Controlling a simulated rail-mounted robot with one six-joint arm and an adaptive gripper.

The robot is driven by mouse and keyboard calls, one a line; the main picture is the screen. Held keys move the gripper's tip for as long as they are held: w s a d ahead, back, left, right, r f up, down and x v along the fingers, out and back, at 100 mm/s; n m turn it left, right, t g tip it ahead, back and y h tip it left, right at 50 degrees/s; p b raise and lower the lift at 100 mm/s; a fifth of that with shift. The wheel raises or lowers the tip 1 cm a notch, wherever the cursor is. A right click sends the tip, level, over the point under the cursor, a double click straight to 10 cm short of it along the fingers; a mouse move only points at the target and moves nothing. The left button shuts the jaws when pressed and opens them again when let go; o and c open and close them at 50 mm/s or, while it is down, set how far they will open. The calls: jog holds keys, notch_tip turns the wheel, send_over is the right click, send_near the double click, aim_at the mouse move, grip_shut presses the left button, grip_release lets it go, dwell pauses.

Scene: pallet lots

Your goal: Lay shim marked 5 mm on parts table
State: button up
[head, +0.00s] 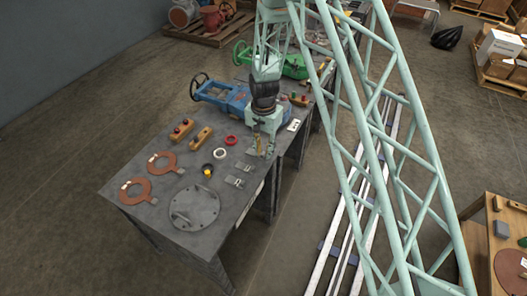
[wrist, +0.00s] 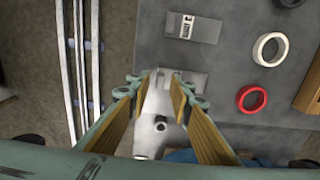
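My gripper (head: 259,152) hangs low over the dark grey table (head: 150,207). In the wrist view its wooden-faced fingers (wrist: 157,82) are spread apart, with nothing seen held. Two small flat grey metal plates that look like shims lie on the grey table. One shim (head: 235,181) has a label that also shows in the wrist view (wrist: 186,27), too small to read. The other shim (head: 243,167) lies just by the right fingertip in the wrist view (wrist: 195,76), partly covered. I cannot tell which is marked 5 mm. A wooden table (head: 478,244) stands at the lower right.
A white ring (head: 219,154), red ring (head: 231,140), round grey cover (head: 194,207) and orange-brown gaskets (head: 135,189) lie on the grey table. Blue (head: 225,95) and green (head: 293,66) valves stand behind my gripper. Rails (head: 345,220) run between the tables.

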jog(key=shift+r, duration=0.15)
notch_tip(320, 180, up, 12)
jog(key=p, duration=0.1)
jog(key=shift+p, duration=0.3)
dwell(0.3)
dwell(0.6)
jog(key=shift+d+r, duration=0.1)
